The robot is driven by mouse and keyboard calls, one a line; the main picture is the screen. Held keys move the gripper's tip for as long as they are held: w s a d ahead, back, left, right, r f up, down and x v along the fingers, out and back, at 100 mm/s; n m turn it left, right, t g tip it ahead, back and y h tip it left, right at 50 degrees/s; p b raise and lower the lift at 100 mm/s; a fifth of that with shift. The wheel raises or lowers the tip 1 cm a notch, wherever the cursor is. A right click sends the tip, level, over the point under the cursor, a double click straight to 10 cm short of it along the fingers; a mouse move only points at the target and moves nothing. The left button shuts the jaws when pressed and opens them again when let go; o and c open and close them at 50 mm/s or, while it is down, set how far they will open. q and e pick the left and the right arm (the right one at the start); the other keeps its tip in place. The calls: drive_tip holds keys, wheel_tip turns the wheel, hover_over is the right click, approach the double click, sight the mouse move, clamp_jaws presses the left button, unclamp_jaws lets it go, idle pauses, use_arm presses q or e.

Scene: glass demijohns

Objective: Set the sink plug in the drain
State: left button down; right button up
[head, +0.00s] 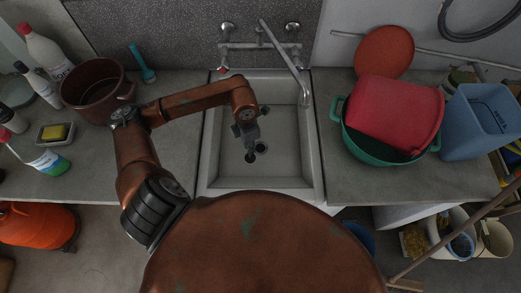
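The white sink (288,178) is in the middle of the head view. Its drain (262,147) shows as a small dark round opening in the basin floor. My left gripper (249,148) reaches down into the basin from the left, just left of the drain. A small dark round piece, which looks like the sink plug (250,157), is at its fingertips, and the fingers appear closed on it. The plug looks beside the drain, slightly nearer to me; its height above the floor is hard to tell. My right gripper is not in view.
A faucet (284,60) reaches over the back of the sink. A brown pot (97,85) and bottles stand on the left counter. A green basin (375,148) holding a red tub (395,112) stands on the right counter beside a blue container (483,122).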

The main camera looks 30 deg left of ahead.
use_arm(q)
drive_tip(key=w+a+f+n, duration=0.3)
drive_tip(key=w+f+n, duration=0.3)
drive_tip(key=w+f, duration=0.6)
drive_tip(key=shift+w+f+n, duration=0.35)
drive_tip(key=shift+f+n, duration=0.05)
drive_tip(key=shift+f, duration=1.2)
drive_tip(key=shift+f, duration=0.1)
drive_tip(key=c, duration=2.2)
unclamp_jaws()
drive_tip(key=shift+f, duration=0.1)
drive_tip(key=shift+c, duration=0.2)
drive_tip(key=o, duration=0.5)
wheel_tip(320, 180, up, 8)
drive_tip(key=shift+f, duration=0.1)
